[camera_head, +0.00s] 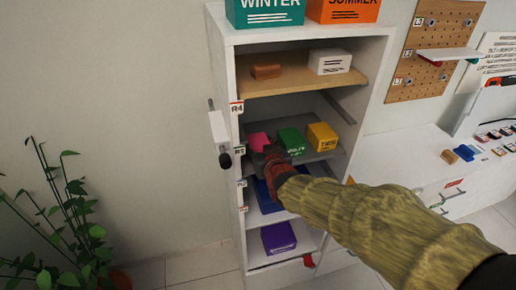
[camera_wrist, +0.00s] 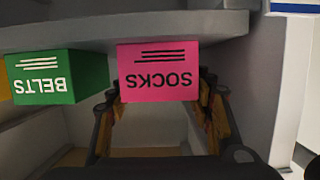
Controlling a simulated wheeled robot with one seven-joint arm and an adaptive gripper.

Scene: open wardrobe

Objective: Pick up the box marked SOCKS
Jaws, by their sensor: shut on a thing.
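The pink box marked SOCKS (camera_head: 258,141) is at the left end of the grey middle shelf, beside the R3 label. In the wrist view the SOCKS box (camera_wrist: 158,72) appears upside down between my two fingers, with its lettered face toward the camera. My gripper (camera_head: 271,155) reaches into the wardrobe from the front and is shut on this box, one finger along each side. It also shows in the wrist view (camera_wrist: 158,95). The box is at the shelf edge; I cannot tell whether it still touches the shelf. My gripper hides part of it in the head view.
A green box marked BELTS (camera_head: 291,141) stands close on the right, then a yellow box (camera_head: 322,136). The shelf above (camera_head: 300,78) holds a brown and a white box. Lower are a blue item (camera_head: 265,197) and a purple box (camera_head: 278,238). The wardrobe's left wall is near.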

